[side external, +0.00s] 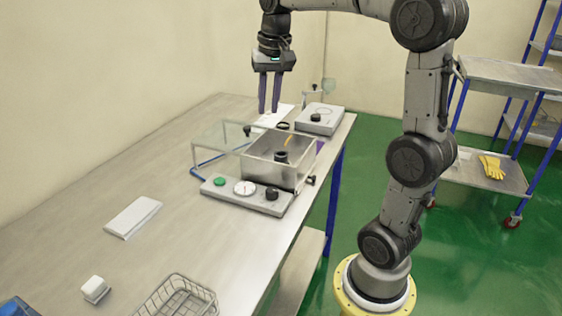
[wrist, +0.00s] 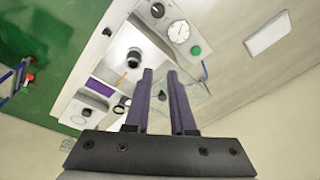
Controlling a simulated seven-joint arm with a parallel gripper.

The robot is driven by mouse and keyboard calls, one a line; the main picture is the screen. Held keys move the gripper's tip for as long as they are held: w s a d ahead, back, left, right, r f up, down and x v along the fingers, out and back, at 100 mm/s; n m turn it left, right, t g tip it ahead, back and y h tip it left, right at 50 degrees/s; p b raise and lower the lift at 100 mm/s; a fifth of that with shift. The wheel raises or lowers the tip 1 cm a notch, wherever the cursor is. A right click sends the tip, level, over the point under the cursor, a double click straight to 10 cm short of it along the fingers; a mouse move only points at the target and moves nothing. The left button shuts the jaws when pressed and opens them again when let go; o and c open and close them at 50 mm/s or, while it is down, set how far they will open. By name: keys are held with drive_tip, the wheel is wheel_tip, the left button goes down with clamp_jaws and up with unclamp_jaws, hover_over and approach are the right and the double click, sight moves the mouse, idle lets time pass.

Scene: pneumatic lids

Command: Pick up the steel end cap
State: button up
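My gripper (side external: 269,109) points down above the far part of the bench, with its two purple fingers apart and nothing seen between them. In the wrist view its fingertips (wrist: 160,73) also stand apart. I cannot clearly pick out the steel end cap. An open steel box (side external: 270,172) stands on the bench, with a dark cylindrical piece (side external: 281,157) inside, which also shows in the wrist view (wrist: 133,57). A dark ring (side external: 283,125) lies behind the box, close to the gripper; it also shows in the wrist view (wrist: 123,102).
A clear lid (side external: 222,137) with a dark knob extends left of the box. A control panel (side external: 228,195) with a green button and gauge is in front. A grey device (side external: 320,118) stands at the far right. A wire basket (side external: 178,297) and white cloth (side external: 133,217) lie nearer.

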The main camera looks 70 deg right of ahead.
drive_tip(key=w+d+f+m+g, duration=0.1)
drive_tip(key=d+f+m, duration=0.15)
drive_tip(key=d, duration=0.55)
hover_over(286, 153)
wheel_tip(286, 153, down, 4)
drive_tip(key=f, duration=0.1)
drive_tip(key=shift+m+g+y, duration=0.35)
drive_tip(key=shift+g+y, duration=0.05)
drive_tip(key=f, duration=0.7)
drive_tip(key=shift+s+d, duration=0.1)
drive_tip(key=shift+s, duration=0.15)
drive_tip(key=shift+w+a+f, duration=0.1)
drive_tip(key=shift+f, duration=1.4)
drive_tip(key=shift+a+f, duration=0.1)
drive_tip(key=shift+f, duration=1.4)
clamp_jaws()
drive_tip(key=shift+r, duration=0.1)
